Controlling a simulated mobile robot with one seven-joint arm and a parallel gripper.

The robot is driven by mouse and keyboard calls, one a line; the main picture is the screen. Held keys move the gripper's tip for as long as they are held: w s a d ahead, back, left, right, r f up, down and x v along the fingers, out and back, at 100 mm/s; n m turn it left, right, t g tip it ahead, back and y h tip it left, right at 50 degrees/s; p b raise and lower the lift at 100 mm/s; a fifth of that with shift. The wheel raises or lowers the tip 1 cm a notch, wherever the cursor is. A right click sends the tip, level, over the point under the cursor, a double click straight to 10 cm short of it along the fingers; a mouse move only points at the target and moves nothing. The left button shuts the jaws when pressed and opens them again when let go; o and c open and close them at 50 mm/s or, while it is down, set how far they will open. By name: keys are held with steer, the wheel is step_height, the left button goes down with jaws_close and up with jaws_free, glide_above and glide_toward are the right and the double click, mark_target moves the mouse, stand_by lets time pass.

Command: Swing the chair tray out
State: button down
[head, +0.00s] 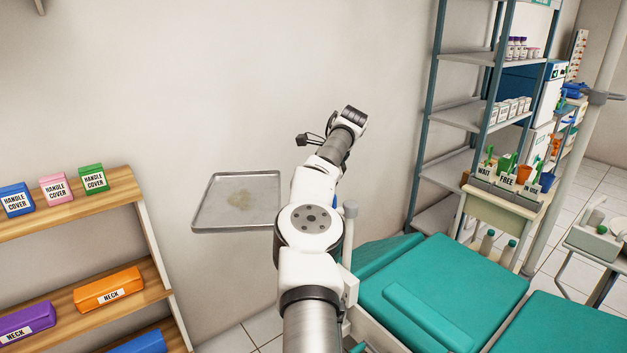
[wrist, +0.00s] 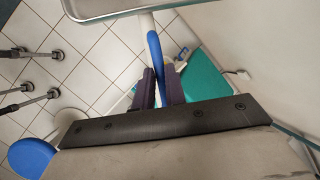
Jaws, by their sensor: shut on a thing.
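The chair tray (head: 268,184) is a flat grey metal tray with a raised rim and a brownish patch on it. It hangs level left of my arm, near the wall. In the wrist view, the tray's edge (wrist: 112,10) crosses the top, with a pale support arm below it and a blue handle (wrist: 154,48). My gripper (wrist: 160,78) has its two dark fingers shut around the blue handle. In the head view my own arm stands in front of the tray's right side and hides the fingers and most of the handle.
The teal dental chair (head: 430,290) lies right of my arm. A wooden shelf (head: 75,215) with boxes stands at left, and a metal rack (head: 465,118) with a supply cart (head: 500,208) at right. The plain wall (head: 200,80) is close behind the tray.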

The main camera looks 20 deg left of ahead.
steer(key=shift+s+d+n+g+p, duration=0.3)
steer(key=shift+s+n, duration=0.15)
steer(key=shift+n, duration=0.2)
steer(key=shift+s+d+n+g+p, duration=0.2)
steer(key=shift+s+d+n+p, duration=0.1)
steer(key=shift+s+n, duration=0.25)
steer(key=c, duration=1.5)
jaws_free()
steer(key=shift+d, duration=0.1)
steer(key=shift+o, duration=0.2)
steer(key=p+v, duration=1.1)
steer(key=v, duration=0.2)
steer(key=shift+r, duration=0.3)
steer(key=shift+w+d, duration=0.1)
